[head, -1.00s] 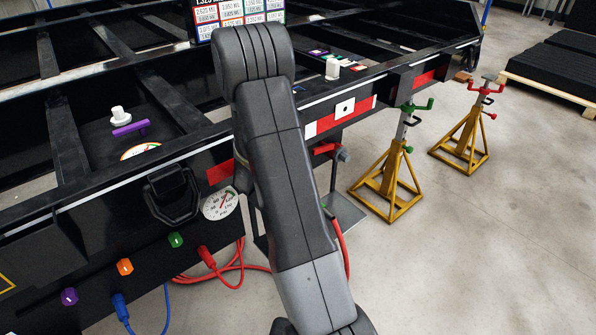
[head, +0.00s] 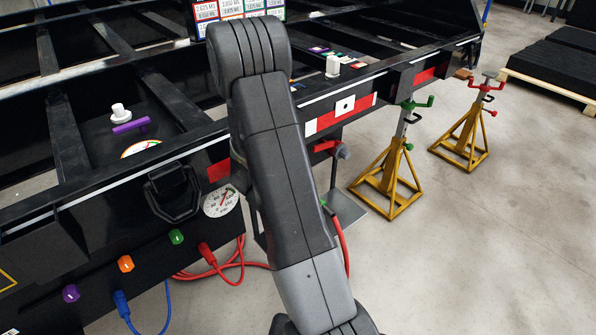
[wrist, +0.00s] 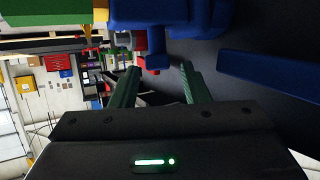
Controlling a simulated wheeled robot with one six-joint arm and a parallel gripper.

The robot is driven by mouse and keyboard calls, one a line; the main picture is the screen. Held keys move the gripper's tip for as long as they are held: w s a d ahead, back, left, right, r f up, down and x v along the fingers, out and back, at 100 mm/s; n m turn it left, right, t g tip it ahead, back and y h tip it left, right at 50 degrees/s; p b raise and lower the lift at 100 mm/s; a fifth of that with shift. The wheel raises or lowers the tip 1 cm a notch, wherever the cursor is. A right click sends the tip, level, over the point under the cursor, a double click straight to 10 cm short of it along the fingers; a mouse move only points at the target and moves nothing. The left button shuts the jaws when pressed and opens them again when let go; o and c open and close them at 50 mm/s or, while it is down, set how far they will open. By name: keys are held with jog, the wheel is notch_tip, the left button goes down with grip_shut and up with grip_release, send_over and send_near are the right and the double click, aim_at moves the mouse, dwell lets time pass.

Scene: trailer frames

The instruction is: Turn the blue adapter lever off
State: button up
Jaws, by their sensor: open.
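In the wrist view, my gripper (wrist: 160,80) is open, its two green fingers apart. A blue body (wrist: 180,18) fills the top of that view just beyond the fingertips. A short blue stub (wrist: 157,55) of it hangs between the fingers, with nothing gripped. A blue bar (wrist: 270,72) lies to the right, outside the fingers. I cannot tell which blue part is the lever. In the head view, a blue adapter with a hose (head: 121,303) is low on the black frame's front. My gripper is not visible in the head view, where my arm blocks the middle.
A red connector (head: 207,256) with a red hose sits right of the blue one. Purple (head: 71,293), orange (head: 125,264) and green (head: 176,237) knobs line the frame. Yellow stands (head: 388,185) are at right. Open floor (head: 480,260) lies at right.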

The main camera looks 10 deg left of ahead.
jog(key=p+v, duration=0.2)
jog(key=v, duration=1)
jog(key=shift+s, duration=0.2)
